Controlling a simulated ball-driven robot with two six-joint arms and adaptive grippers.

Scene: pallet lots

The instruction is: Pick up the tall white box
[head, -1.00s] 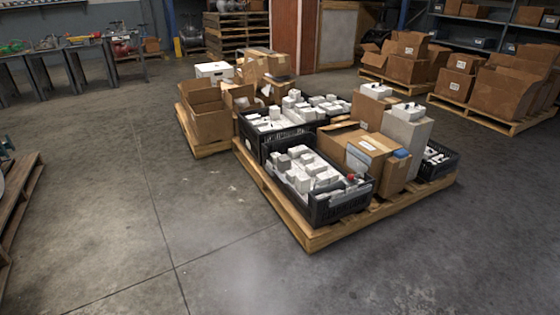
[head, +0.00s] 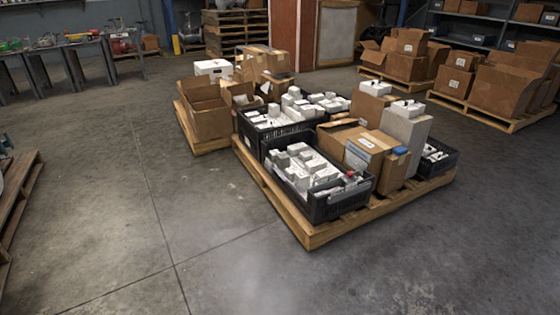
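The tall white box (head: 403,138) stands upright on the right part of the near pallet (head: 318,237). A small white item (head: 407,110) lies on its top. A brown carton (head: 373,102) with another white item on top stands against its back left. An open brown carton (head: 376,145) is in front of it to the left and hides part of its lower side. A small black crate (head: 437,158) is at its right. Neither of my grippers is in view.
Two black crates of white boxes (head: 320,192) (head: 272,130) fill the pallet's left side. A pallet of cartons (head: 204,110) stands behind left. Another loaded pallet (head: 480,108) stands at the back right.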

